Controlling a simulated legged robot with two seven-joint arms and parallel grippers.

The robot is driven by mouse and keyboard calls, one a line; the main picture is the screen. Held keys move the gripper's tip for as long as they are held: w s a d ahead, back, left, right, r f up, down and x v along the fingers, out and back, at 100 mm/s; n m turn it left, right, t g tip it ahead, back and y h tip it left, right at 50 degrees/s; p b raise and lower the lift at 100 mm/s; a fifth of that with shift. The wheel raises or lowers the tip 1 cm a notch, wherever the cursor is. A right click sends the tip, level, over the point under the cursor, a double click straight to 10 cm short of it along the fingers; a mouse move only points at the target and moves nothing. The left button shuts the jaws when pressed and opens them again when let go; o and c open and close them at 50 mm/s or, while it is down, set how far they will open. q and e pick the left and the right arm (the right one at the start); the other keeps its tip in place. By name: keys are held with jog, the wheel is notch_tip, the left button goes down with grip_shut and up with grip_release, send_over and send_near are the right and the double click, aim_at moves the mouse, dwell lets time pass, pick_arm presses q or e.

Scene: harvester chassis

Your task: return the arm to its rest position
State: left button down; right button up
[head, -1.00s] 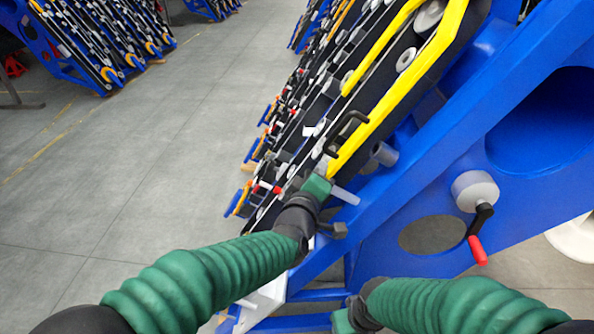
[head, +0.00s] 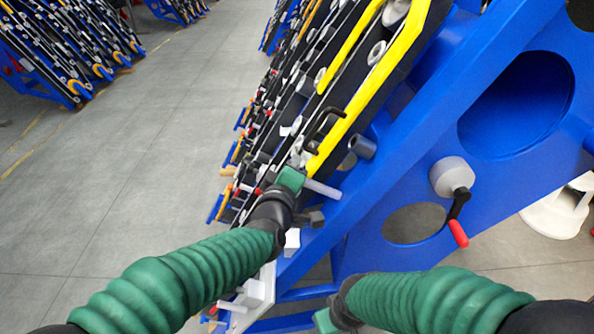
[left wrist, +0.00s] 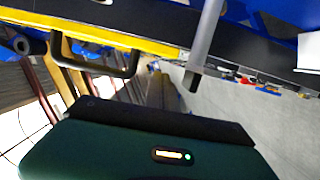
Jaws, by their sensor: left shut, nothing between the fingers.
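My left gripper (head: 291,180) is at the end of the green-sleeved arm from the left, in front of the sloping chassis frame. It is shut and empty; its fingertips are hard to make out. In the left wrist view its dark green housing with a black edge (left wrist: 150,120) fills the bottom. A grey peg (head: 322,189) shows beside it, and also in the left wrist view (left wrist: 205,45). My right gripper (head: 325,320) is low in the head view, mostly hidden by its arm and the picture edge.
The blue chassis (head: 400,165) fills the right side, with a yellow rail (head: 385,75) and a black handle (head: 322,125). A red-handled crank (head: 458,232) sticks out at the right. Open grey floor (head: 130,170) lies to the left, with similar machines (head: 70,50) behind.

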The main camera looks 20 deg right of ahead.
pick_arm(q)
jog(key=a+b+v, duration=0.1)
jog(key=v, duration=0.9)
jog(key=s+a+f+m+g+y+p, duration=0.1)
jog(key=a+f+m+g+y+p, duration=0.25)
jog(key=a+f, duration=1.25)
jog(key=s+a+f+m+g+y, duration=0.1)
jog(key=s+a+f+g, duration=0.3)
jog(key=s+a, duration=0.4)
jog(key=s+a+f+m+g+y, duration=0.2)
jog(key=s+a+f+g+y, duration=0.1)
jog(key=s+a, duration=0.6)
notch_tip(320, 180, down, 2)
jog(key=shift+a+f+g+y, duration=0.2)
jog(key=shift+a+g+y, duration=0.15)
jog(key=shift+a+g, duration=0.4)
pick_arm(e)
jog(key=shift+a+r, duration=0.25)
jog(key=shift+r, duration=0.25)
jog(key=shift+a+r, duration=0.2)
jog(key=shift+r, duration=0.3)
pick_arm(q)
jog(key=shift+s+a, duration=0.1)
jog(key=shift+a, duration=0.25)
pick_arm(e)
jog(key=shift+a, duration=0.25)
pick_arm(q)
jog(key=shift+d, duration=0.25)
pick_arm(e)
jog(key=shift+d, duration=0.2)
